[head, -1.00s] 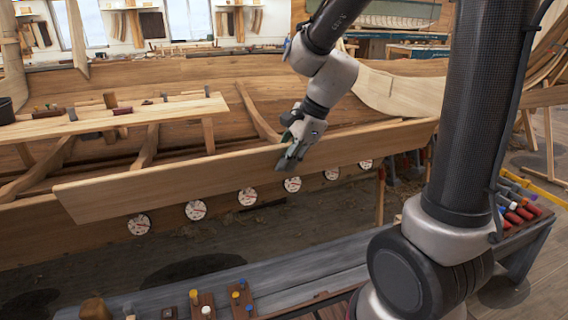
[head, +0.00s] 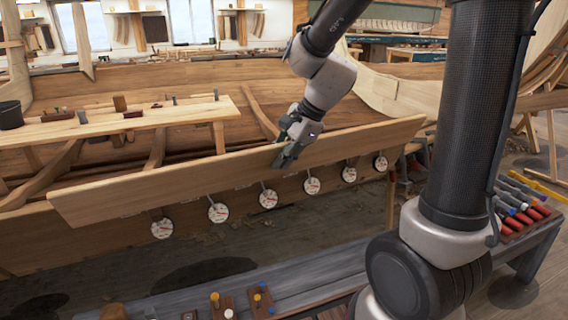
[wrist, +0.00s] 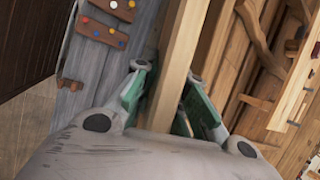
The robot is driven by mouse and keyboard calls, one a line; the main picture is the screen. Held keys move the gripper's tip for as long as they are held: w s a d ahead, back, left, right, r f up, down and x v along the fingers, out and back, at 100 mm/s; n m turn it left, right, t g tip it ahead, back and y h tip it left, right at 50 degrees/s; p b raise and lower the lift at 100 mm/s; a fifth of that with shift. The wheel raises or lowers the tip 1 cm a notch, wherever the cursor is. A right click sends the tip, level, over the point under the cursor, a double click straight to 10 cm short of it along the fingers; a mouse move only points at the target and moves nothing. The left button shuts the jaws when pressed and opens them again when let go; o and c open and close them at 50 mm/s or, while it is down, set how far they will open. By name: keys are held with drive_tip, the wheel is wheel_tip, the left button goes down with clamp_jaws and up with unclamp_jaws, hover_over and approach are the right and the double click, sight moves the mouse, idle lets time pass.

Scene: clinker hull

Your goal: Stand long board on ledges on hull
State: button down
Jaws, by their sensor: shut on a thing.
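The long board (head: 190,180) is held on its edge, tilted up to the right, along the near side of the hull (head: 330,90). My gripper (head: 287,156) is shut on the board's upper edge near its middle. In the wrist view, the green-lined fingers (wrist: 166,108) sit on either side of the board (wrist: 182,60). Several round white dials (head: 268,198) hang in a row just below the board's lower edge. The ledges cannot be made out behind the board and dials.
A plank bench (head: 110,122) with small tools stands inside the hull at the left. A grey bench (head: 250,290) with wooden blocks runs along the front. A tray of coloured-handled tools (head: 522,212) lies at the right.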

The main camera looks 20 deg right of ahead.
drive_tip(key=w+r, duration=0.2)
drive_tip(key=w, duration=0.4)
drive_tip(key=shift+w+a+r, duration=0.2)
drive_tip(key=shift+w+a, duration=0.1)
drive_tip(key=shift+w, duration=0.05)
drive_tip(key=shift+f, duration=0.15)
idle(0.3)
drive_tip(key=shift+w+a+f, duration=0.1)
drive_tip(key=shift+w+f, duration=0.15)
drive_tip(key=shift+f, duration=0.4)
drive_tip(key=shift+w+d+f, duration=0.1)
drive_tip(key=shift+w+f, duration=0.2)
drive_tip(key=shift+f, duration=0.35)
drive_tip(key=shift+w+a+f, duration=0.1)
drive_tip(key=shift+w+f, duration=0.15)
drive_tip(key=shift+f, duration=0.4)
drive_tip(key=shift+f, duration=0.25)
drive_tip(key=shift+w+f, duration=0.25)
drive_tip(key=shift+f, duration=0.2)
drive_tip(key=shift+w+f, duration=0.2)
drive_tip(key=shift+f, duration=0.25)
drive_tip(key=shift+f, duration=0.15)
